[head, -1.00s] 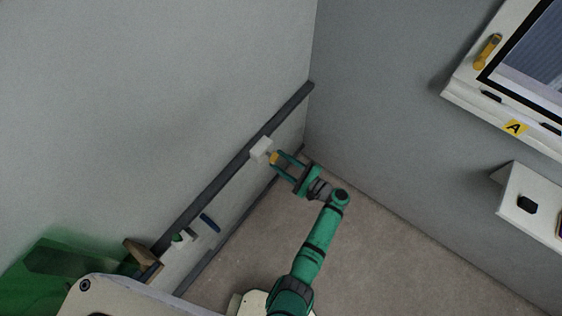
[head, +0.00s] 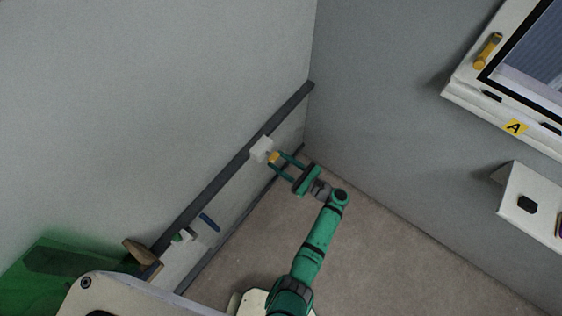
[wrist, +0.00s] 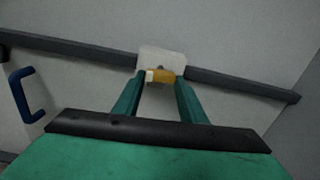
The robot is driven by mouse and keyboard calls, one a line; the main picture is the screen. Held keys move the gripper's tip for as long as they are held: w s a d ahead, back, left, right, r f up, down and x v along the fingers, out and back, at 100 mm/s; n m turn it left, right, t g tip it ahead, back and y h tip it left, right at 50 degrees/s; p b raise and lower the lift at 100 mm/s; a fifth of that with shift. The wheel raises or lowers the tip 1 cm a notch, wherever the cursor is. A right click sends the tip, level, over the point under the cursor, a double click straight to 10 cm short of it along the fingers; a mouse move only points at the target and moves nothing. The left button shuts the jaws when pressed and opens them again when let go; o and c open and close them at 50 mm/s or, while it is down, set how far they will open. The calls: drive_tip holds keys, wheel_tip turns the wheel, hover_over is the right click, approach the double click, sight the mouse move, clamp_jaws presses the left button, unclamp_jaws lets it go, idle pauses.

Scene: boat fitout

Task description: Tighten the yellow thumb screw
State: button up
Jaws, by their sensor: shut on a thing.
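The yellow thumb screw (head: 274,158) sits on the front of a white block (head: 261,148) on the dark wall rail. In the wrist view the yellow screw (wrist: 163,76) shows between my fingertips, with a pale piece at its left end, in front of the white block (wrist: 162,60). My gripper (head: 277,157) reaches it from the right in the head view. In the wrist view my gripper (wrist: 161,77) has its two green fingers on either side of the screw, shut on it. The fingertips hide part of its sides.
The dark rail (head: 212,188) runs along the wall to the corner. A blue handle (head: 210,222) is lower on the wall, also at left in the wrist view (wrist: 24,95). A wooden piece (head: 141,251) and a green object (head: 60,270) are at lower left. A white-framed panel (head: 462,88) is at right.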

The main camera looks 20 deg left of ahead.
drive_tip(key=shift+f, duration=0.15)
drive_tip(key=o, duration=1.1)
drive_tip(key=shift+s+a, duration=0.1)
drive_tip(key=shift+c, duration=0.2)
drive_tip(key=v, duration=1)
drive_tip(key=shift+d, duration=0.4)
drive_tip(key=shift+s+d, duration=0.1)
